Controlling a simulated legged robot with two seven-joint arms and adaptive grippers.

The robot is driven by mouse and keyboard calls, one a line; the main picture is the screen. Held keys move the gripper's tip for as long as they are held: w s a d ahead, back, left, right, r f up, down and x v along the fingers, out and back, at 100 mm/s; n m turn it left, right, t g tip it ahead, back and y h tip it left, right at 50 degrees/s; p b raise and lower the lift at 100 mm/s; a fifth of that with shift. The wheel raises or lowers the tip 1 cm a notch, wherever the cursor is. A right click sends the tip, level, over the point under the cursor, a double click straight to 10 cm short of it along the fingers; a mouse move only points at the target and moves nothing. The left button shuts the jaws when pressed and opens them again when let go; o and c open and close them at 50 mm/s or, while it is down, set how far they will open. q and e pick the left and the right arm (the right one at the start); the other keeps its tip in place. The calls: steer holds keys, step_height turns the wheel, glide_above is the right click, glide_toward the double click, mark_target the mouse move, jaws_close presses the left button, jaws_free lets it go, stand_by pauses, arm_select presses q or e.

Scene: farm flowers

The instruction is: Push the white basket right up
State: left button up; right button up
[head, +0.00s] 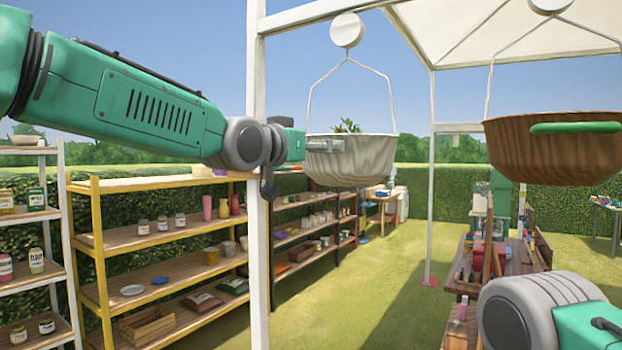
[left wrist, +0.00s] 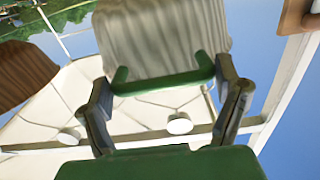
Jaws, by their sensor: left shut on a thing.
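The white basket (head: 352,172), a pale ribbed bowl shape with a green plant (head: 347,127) in it, hangs by thin wires from a white round disc (head: 346,30) in the head view. My left gripper (head: 325,143) is against its near upper side. In the left wrist view the basket (left wrist: 160,35) fills the top middle, and my left gripper's two fingers stand on either side of its green handle (left wrist: 165,83). The left gripper is shut on this handle. My right gripper is not in view; only part of my right arm shows at the lower right.
A brown basket (head: 553,152) with a green handle hangs to the right. A white canopy post (head: 257,230) stands left of the white basket. Yellow shelves (head: 165,240) with jars and pots are at left, and a loaded wooden bench (head: 515,258) at right. Open grass lies between.

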arm_select(q)
steer(key=shift+a+r, duration=0.1)
steer(key=shift+r, duration=1.5)
steer(key=o, duration=1.5)
steer(key=shift+w+d+f, duration=0.15)
steer(key=shift+d+f, duration=0.1)
steer(key=shift+s+a, duration=0.15)
steer(key=shift+s, duration=0.15)
steer(key=v, duration=1.1)
steer(key=shift+a+f, duration=0.1)
steer(key=shift+a, duration=0.15)
steer(key=shift+d, duration=0.15)
steer(key=shift+f, duration=0.1)
